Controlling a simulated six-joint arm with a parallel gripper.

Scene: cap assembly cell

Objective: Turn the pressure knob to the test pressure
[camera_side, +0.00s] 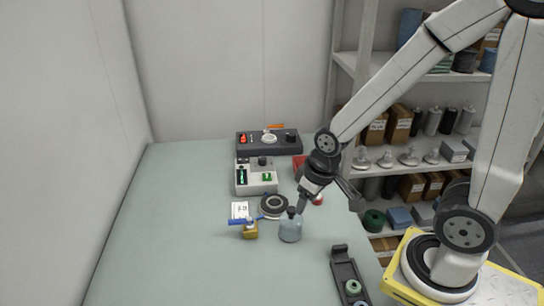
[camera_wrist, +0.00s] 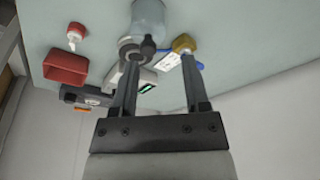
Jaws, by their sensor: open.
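A dark control panel (camera_side: 268,151) at the back of the table carries a red switch (camera_side: 243,139), a pale round dial (camera_side: 268,137) and a black knob (camera_side: 291,136). A light grey box (camera_side: 256,186) in front of it has another dark knob (camera_side: 262,161) and green parts. I cannot tell which knob sets the pressure. My gripper (camera_side: 303,208) is open and empty, low over the table, near a grey-blue bottle (camera_side: 290,231) and well in front of the panel. In the wrist view its two fingers (camera_wrist: 160,72) stand apart; the box shows partly behind them.
A red bin (camera_wrist: 66,66) stands beside the panel. A black holder (camera_side: 345,272) is at front right. The table's left side is clear.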

